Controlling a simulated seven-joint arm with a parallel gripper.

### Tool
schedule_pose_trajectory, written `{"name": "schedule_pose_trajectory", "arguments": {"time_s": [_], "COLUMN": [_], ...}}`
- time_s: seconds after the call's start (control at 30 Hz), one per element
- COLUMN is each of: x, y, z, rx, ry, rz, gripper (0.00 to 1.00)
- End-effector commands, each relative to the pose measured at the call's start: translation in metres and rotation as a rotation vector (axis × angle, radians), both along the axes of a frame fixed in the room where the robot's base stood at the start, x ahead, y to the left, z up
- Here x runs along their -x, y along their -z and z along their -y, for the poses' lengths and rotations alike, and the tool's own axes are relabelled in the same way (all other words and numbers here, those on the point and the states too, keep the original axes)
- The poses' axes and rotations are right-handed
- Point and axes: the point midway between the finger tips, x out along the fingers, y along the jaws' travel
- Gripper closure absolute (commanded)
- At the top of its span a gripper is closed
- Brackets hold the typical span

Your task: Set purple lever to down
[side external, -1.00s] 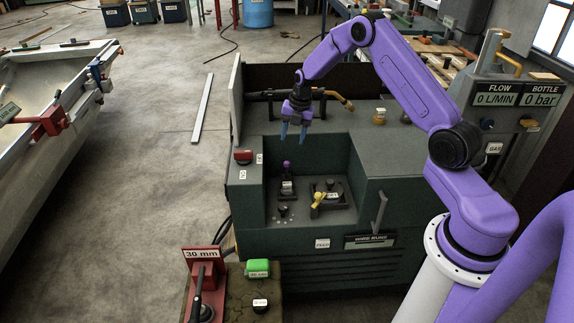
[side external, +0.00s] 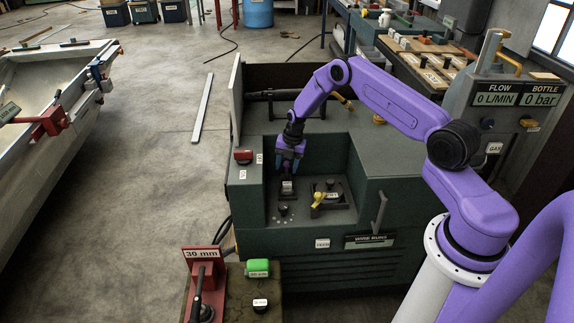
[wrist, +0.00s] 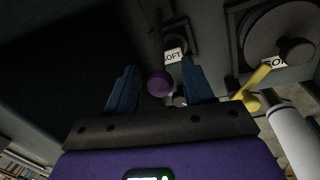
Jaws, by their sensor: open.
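The purple lever's round knob (wrist: 159,83) shows in the wrist view between the two blue fingers of my gripper (side external: 288,168), with a gap on each side. The gripper is open and holds nothing. A small white label reading "SOFT" (wrist: 174,55) is by the lever in the wrist view.
A red switch (side external: 243,156) is on the left ledge.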

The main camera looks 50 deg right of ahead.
Motion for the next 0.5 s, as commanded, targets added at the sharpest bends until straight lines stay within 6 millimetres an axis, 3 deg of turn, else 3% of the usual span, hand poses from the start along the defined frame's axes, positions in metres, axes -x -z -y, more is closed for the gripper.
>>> {"name": "schedule_pose_trajectory", "arguments": {"time_s": [0.2, 0.37, 0.5], "x": [0.0000, 0.0000, 0.0002], "y": [0.0002, 0.0000, 0.0001], "z": [0.0000, 0.0000, -0.0001], "rx": [0.000, 0.000, 0.001], "ry": [0.000, 0.000, 0.000], "rz": [0.000, 0.000, 0.001], "gripper": [0.48, 1.00, 1.00]}}
